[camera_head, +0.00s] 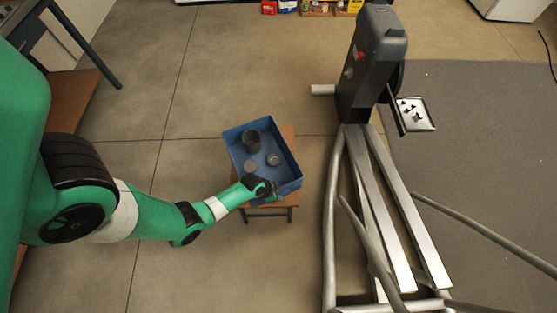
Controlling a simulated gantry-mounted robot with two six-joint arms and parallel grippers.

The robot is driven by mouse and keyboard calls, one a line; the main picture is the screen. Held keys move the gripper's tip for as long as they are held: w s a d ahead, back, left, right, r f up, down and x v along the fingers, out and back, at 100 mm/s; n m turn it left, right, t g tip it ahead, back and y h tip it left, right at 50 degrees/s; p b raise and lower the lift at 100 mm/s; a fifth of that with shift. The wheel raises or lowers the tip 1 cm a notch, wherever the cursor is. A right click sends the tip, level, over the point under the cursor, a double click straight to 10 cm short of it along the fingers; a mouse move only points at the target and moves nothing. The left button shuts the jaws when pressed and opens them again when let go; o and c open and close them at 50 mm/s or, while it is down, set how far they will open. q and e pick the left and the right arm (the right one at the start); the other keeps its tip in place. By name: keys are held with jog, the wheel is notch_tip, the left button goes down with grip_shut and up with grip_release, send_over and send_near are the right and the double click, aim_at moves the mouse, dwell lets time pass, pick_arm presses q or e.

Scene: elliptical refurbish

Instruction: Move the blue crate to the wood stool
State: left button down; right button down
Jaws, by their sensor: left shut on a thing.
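The blue crate (234,134) sits on or just above the wood stool (289,212), covering most of its top; I cannot tell if they touch. The crate is slightly turned and holds several dark round parts, one of them a taller cylinder (251,140). My left gripper (272,191) is at the crate's near wall, shut on that wall. The gripper hides part of the near wall. My right gripper is not in view.
A grey elliptical machine (370,75) with long metal rails stands to the right of the stool. A small tray (415,114) with dark parts is attached beside it. Colourful boxes (315,8) stand at the back. The floor left of the stool is clear.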

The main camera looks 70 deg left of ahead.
pick_arm(q)
jog(key=shift+w+a+f+b, duration=0.15)
jog(key=shift+f+b, duration=0.55)
jog(key=shift+f, duration=0.25)
jog(key=shift+w+a+f+b, duration=0.1)
jog(key=shift+a+f+b, duration=0.05)
jog(key=shift+f+b, duration=0.7)
jog(key=shift+f, duration=0.15)
jog(key=shift+f, duration=0.2)
jog(key=c, duration=0.6)
grip_release()
jog(key=p+v, duration=0.8)
jog(key=v, duration=0.4)
jog(key=shift+w, duration=0.15)
jog(key=shift+r, duration=0.3)
